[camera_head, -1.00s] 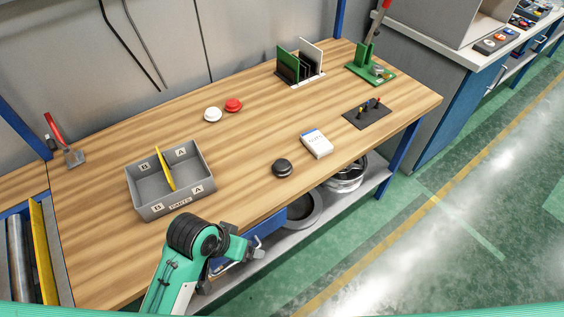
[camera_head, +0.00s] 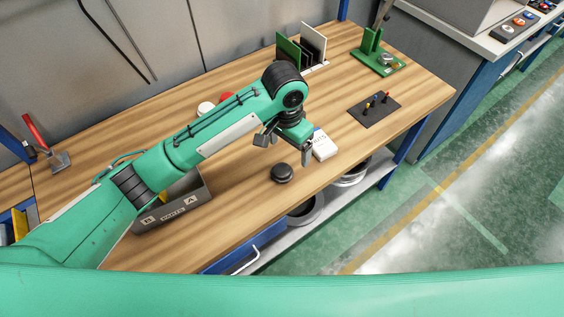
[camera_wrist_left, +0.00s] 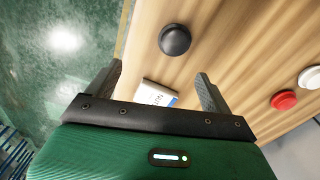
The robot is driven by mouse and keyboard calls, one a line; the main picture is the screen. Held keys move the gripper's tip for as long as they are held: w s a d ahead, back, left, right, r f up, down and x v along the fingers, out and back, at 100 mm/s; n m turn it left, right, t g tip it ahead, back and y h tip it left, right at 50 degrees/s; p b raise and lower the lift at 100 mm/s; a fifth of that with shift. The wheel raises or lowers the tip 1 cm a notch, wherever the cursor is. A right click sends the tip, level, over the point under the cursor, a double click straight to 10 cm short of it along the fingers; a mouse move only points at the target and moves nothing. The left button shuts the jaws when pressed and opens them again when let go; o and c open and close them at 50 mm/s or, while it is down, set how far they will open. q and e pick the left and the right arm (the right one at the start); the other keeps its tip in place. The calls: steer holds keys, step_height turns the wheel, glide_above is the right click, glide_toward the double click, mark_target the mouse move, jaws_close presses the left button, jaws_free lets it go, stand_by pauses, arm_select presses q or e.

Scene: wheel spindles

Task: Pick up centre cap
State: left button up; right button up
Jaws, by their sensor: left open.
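A black round cap (camera_head: 281,173) lies on the wooden bench near its front edge. It also shows in the left wrist view (camera_wrist_left: 175,39), beyond the fingertips and roughly between their lines. My left gripper (camera_head: 286,149) is open and empty, above the bench just behind the black cap and apart from it. Its two fingers show in the left wrist view (camera_wrist_left: 158,73). A white round cap (camera_head: 206,108) and a red round cap (camera_head: 225,97) lie farther back, partly hidden by my left arm. My right gripper is not in view.
A white box (camera_head: 323,148) lies right of the black cap. A grey divided bin (camera_head: 185,214) is partly covered by my arm. Upright panels (camera_head: 303,47), a green fixture (camera_head: 378,58) and a dark pad with pegs (camera_head: 374,107) stand farther right.

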arm_select(q)
steer(key=w+r, duration=0.1)
steer(key=w, duration=0.1)
steer(key=p, duration=0.1)
glide_above(282, 169)
steer(key=d, duration=0.1)
steer(key=shift+y, duration=0.3)
steer(key=f, duration=0.8)
steer(key=shift+w, duration=0.25)
steer(key=f, duration=0.1)
steer(key=f+p, duration=0.1)
steer(key=f, duration=0.1)
steer(key=a+f, duration=0.1)
steer(key=shift+s+f+p, duration=0.3)
steer(key=shift+p, duration=0.05)
steer(key=shift+f, duration=0.45)
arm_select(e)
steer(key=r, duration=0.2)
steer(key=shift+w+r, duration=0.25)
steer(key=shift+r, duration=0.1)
arm_select(q)
steer(key=shift+c, duration=0.4)
steer(key=c, duration=1)
